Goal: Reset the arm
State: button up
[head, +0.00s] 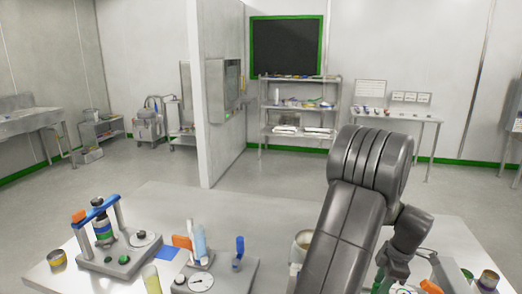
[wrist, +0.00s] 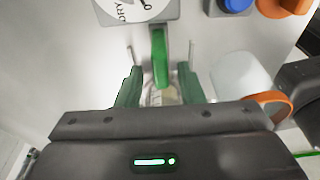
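My arm (head: 350,215) reaches down over the right part of the near table in the head view. The end of the arm is low at the bottom edge and partly cut off, so my gripper is hard to make out there. In the wrist view my gripper (wrist: 160,88) has its two green fingers apart. A green upright bar (wrist: 159,50) stands between and beyond them, with a gap on both sides. A small pale thing shows low between the fingers; I cannot tell what it is.
The near table (head: 240,205) carries a grey device with a blue handle (head: 105,210), a gauge device (head: 200,283), a blue bottle (head: 199,240) and a metal can (head: 487,281). In the wrist view a dial (wrist: 135,8) and a blue knob (wrist: 235,4) lie ahead. A wall (head: 215,130) stands behind.

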jog(key=x, duration=0.2)
jog(key=b+x, duration=0.1)
jog(key=shift+s+d+f+b, duration=0.15)
jog(key=shift+d+f+b, duration=0.15)
jog(key=shift+f, duration=0.15)
jog(key=a, duration=0.3)
jog(key=w+a+r, duration=0.1)
jog(key=a, duration=0.1)
jog(key=shift+p, duration=0.4)
jog(key=shift+w+a, duration=0.2)
jog(key=shift+a, duration=0.25)
